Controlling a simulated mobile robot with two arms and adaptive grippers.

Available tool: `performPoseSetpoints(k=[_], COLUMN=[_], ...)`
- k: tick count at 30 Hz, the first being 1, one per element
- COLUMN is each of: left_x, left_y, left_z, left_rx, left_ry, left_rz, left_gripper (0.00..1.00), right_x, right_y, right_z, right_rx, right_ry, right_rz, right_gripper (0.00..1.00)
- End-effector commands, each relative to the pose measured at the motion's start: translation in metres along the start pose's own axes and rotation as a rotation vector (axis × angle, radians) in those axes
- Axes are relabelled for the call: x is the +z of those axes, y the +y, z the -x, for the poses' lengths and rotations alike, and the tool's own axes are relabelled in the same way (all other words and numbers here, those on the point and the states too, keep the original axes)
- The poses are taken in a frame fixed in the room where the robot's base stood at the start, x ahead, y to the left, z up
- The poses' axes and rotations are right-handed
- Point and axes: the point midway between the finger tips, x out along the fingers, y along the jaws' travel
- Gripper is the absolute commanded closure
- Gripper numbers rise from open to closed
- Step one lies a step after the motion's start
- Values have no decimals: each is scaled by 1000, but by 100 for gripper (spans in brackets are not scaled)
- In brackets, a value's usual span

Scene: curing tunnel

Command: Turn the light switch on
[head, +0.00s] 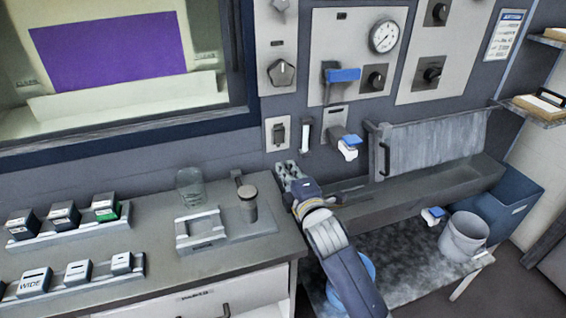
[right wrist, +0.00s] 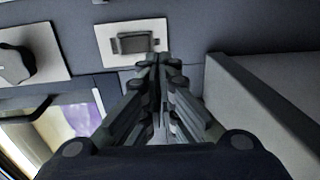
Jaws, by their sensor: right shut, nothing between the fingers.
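The light switch (head: 278,133) looks to be the dark rocker on a small pale plate on the grey wall, left of centre above the counter. The right wrist view shows a pale plate with a dark rocker (right wrist: 133,43), apparently the same switch, just beyond the fingertips. My right gripper (head: 283,168) is shut and empty, a little below the switch in the head view. Its closed fingers (right wrist: 161,62) point toward the plate's lower right edge. I cannot tell whether they touch it. My left gripper is out of view.
A dial knob (head: 281,73) and a panel with a blue-handled lever (head: 343,75) are above. A grey trough (head: 420,195) is to the right.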

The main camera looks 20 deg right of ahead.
Motion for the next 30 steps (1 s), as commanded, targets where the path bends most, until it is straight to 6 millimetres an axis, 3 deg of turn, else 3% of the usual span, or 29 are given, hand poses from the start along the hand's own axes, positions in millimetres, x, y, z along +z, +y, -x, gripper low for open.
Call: performPoseSetpoints(k=[3,7,12,20,30], left_x=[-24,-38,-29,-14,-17], left_y=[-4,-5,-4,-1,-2], left_z=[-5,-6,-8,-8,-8], left_rx=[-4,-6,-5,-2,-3], left_ry=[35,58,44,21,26], left_rz=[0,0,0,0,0], left_gripper=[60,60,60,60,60], right_x=[0,0,0,0,0], right_y=[-6,-9,-10,-9,-9], right_z=[21,38,50,52,52], right_rx=[-1,-1,0,0,0], right_ry=[1,2,1,0,0], right_rz=[3,1,2,1,1], right_gripper=[100,100,100,100,100])
